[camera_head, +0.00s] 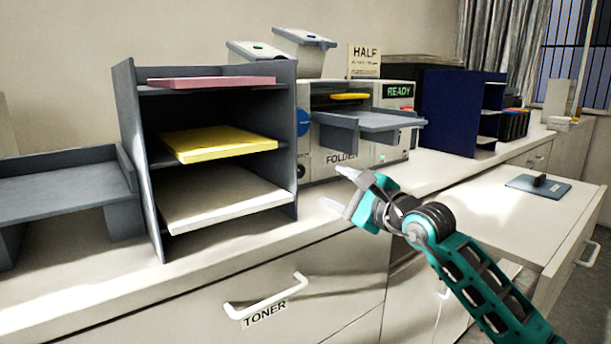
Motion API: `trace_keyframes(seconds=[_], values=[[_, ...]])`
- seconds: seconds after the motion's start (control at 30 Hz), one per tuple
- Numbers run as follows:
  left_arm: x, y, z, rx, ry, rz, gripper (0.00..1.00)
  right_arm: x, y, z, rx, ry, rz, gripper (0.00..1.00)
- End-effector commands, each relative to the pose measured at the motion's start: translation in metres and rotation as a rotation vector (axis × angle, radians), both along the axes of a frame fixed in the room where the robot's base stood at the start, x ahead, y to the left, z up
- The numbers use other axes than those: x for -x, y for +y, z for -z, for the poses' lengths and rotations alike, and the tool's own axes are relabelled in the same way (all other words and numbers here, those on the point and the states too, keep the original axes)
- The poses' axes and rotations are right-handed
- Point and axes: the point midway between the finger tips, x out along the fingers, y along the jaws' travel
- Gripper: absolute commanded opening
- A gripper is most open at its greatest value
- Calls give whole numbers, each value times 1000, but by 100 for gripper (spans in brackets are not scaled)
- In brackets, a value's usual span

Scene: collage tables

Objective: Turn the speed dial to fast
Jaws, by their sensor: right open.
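The folding machine (325,165) stands on the counter right of the grey shelf unit, with a "FOLDER" label partly covered by its tray. Its green display (398,91) reads "READY". A blue round mark (304,122) and a small dark round part (301,169) show at its left front, partly cut off by the shelf unit. I cannot tell which part is the speed dial or where it points. My right gripper (339,188) is open and empty, in front of the machine's lower front, apparently apart from it. My left gripper is out of view.
The grey shelf unit (127,130) holds pink, yellow and white paper. The grey output tray (385,121) juts from the machine. A toner drawer (310,290) is below. On the right, a pulled-out surface (475,215) carries a blue-grey board (538,187).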

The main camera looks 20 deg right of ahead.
Motion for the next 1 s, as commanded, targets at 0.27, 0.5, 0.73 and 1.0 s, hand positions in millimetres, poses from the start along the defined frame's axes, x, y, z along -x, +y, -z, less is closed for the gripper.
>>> trace_keyframes(seconds=[0.27,0.5,0.73,1.0], values=[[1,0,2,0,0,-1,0,-45,17,-1,-6,-1,-2,59],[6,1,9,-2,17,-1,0,-79,30,-1,-4,0,-2,59],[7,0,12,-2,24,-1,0,-98,37,0,-6,-1,-3,59],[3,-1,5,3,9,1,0,-103,39,0,-4,0,-2,59]])
